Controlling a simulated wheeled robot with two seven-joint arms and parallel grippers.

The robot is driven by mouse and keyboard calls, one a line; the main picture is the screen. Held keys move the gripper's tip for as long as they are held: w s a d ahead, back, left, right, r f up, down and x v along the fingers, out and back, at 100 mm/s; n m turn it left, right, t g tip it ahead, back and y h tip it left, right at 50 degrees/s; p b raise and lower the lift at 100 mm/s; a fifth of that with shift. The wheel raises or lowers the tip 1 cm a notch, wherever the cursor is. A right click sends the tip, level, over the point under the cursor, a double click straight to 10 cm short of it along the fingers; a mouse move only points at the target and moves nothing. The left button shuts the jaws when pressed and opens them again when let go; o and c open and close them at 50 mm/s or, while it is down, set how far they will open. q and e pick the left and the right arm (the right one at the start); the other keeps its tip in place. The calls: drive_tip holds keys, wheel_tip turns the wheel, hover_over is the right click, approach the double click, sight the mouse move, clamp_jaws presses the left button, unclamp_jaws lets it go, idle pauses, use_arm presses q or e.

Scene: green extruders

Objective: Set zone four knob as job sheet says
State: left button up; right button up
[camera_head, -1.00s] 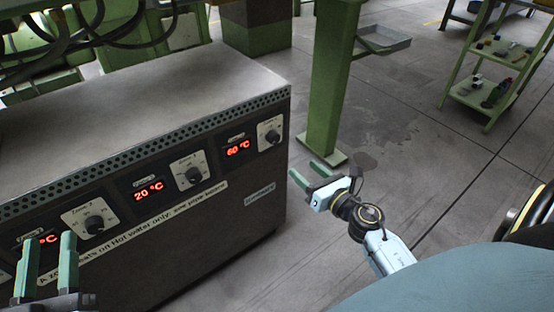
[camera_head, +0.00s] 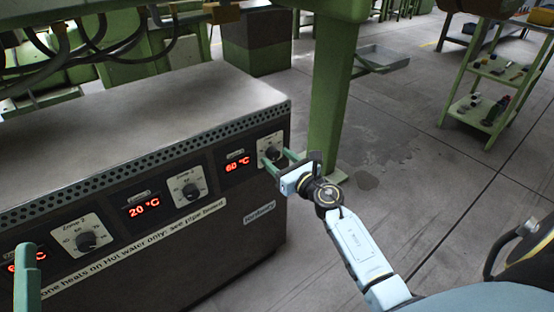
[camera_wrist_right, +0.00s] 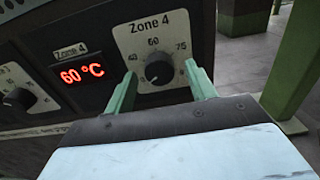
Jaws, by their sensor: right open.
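The zone four knob (camera_wrist_right: 159,72) is a round black knob on a white dial plate marked with 60 at the top and 75 at the right. My right gripper (camera_head: 277,158) is open in front of the panel. In the right wrist view its green fingers stand left and right of the knob; I cannot tell whether they touch it. One finger of my left gripper (camera_head: 27,275) shows at the lower left. No job sheet is readable.
Two more knobs, zone three (camera_head: 190,191) and zone two (camera_head: 86,241), sit left on the cabinet front. A label strip (camera_head: 160,232) mentions hot water only and a pipe board. A green post (camera_head: 330,90) stands right of the cabinet. A green trolley (camera_head: 478,115) stands farther right.

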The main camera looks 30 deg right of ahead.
drive_tip(key=shift+w, duration=0.5)
drive_tip(key=c, duration=1)
drive_tip(key=shift+a, duration=0.1)
